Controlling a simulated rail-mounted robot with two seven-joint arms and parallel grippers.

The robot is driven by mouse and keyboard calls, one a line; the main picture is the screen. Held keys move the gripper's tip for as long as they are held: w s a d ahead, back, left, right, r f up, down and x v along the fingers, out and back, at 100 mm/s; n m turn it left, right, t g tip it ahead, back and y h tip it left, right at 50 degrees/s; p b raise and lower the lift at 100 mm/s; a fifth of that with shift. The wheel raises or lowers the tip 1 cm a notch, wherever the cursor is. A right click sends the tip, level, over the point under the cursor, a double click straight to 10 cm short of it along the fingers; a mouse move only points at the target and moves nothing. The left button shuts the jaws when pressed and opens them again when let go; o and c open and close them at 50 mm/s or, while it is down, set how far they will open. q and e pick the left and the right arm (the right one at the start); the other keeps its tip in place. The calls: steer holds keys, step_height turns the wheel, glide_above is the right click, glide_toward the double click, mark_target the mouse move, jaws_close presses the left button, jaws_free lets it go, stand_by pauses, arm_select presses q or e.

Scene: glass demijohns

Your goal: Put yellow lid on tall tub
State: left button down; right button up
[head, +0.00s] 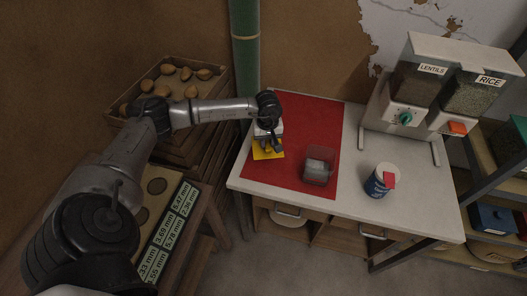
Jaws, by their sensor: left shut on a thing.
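The yellow lid (266,154) is a flat square at the left part of the red mat. My left gripper (270,144) comes down over it from above and is shut on it. The fingers hide part of the lid, and I cannot tell whether it touches the mat. A clear, box-shaped tub (319,166) stands on the mat to the right of the lid, apart from it. It looks like the tall tub; its top looks uncovered, with something greyish showing through it. My right gripper is not in view.
The red mat (303,118) lies on a white table (352,150). A blue and white canister (381,181) with a red patch stands right of the tub. Lentil and rice dispensers (432,85) stand at the back right. Crates of brown round things (178,85) are at left.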

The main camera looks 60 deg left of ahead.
arm_select(q)
steer(key=w+d+r+m+p, duration=0.1)
steer(key=w+d+r+p, duration=0.2)
steer(key=w+d+r, duration=0.5)
steer(key=w+d+r+m+p, duration=0.1)
steer(key=w+d+r+p, duration=0.25)
steer(key=w+d, duration=0.45)
steer(key=s+m, duration=0.1)
steer(key=s+a+f, duration=0.1)
steer(key=s+f+m, duration=0.1)
steer(key=shift+a+m, duration=0.3)
steer(key=shift+a, duration=0.1)
steer(key=shift+b, duration=0.3)
step_height(320, 180, down, 6)
steer(key=b, duration=0.5)
steer(key=shift+f, duration=0.15)
